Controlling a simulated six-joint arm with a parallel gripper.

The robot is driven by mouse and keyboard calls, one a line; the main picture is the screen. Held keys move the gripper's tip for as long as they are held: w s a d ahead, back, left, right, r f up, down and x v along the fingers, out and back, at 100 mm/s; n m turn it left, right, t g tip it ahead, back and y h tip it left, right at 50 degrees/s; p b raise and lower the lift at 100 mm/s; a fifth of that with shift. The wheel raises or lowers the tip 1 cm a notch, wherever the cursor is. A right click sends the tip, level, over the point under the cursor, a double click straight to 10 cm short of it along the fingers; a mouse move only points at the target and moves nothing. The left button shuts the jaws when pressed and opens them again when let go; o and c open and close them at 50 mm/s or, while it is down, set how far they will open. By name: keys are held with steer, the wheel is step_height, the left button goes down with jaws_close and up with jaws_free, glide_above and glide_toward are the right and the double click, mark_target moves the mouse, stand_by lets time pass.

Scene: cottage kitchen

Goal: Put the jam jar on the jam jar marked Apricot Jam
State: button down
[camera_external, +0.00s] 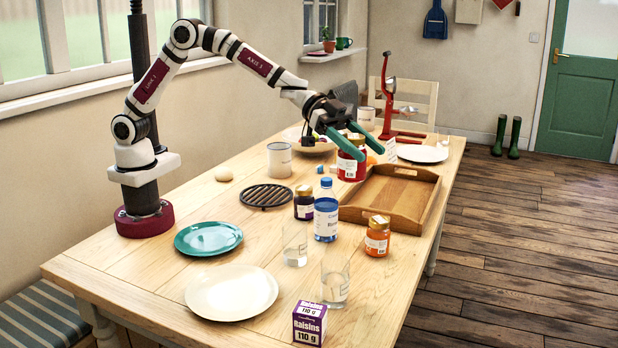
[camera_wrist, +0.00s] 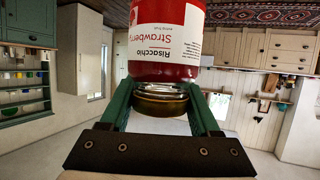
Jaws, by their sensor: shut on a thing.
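My gripper (camera_external: 370,149) is shut on a red jam jar (camera_external: 350,167), with its teal fingers on either side of the lid. In the wrist view the jar (camera_wrist: 165,62) appears upside down, its label reads "Risacchio Strawberry", and its gold lid (camera_wrist: 160,104) is between the fingers. In the outside view the jar looks upright, by the tray's far left corner; I cannot tell if it touches the table. An orange jam jar (camera_external: 377,240) with a pale lid stands upright near the table's right edge; its label is too small to read. A dark purple jar (camera_external: 304,205) stands left of it.
A wooden tray (camera_external: 421,211) lies between the held jar and the orange jar. A blue-capped bottle (camera_external: 326,214) and clear glasses (camera_external: 335,280) stand left of the orange jar. A red press (camera_external: 392,105) stands behind. A raisins box (camera_external: 310,324) is at the front.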

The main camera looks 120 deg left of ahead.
steer(key=f, duration=0.1)
steer(key=a+f, duration=0.1)
steer(key=f, duration=0.1)
steer(key=shift+w+f, duration=0.15)
steer(key=w+a+f, duration=0.3)
steer(key=a+f, duration=0.7)
steer(key=shift+w+f, duration=0.25)
steer(key=shift+w, duration=0.05)
steer(key=shift+f, duration=0.15)
steer(key=shift+c, duration=0.6)
jaws_free()
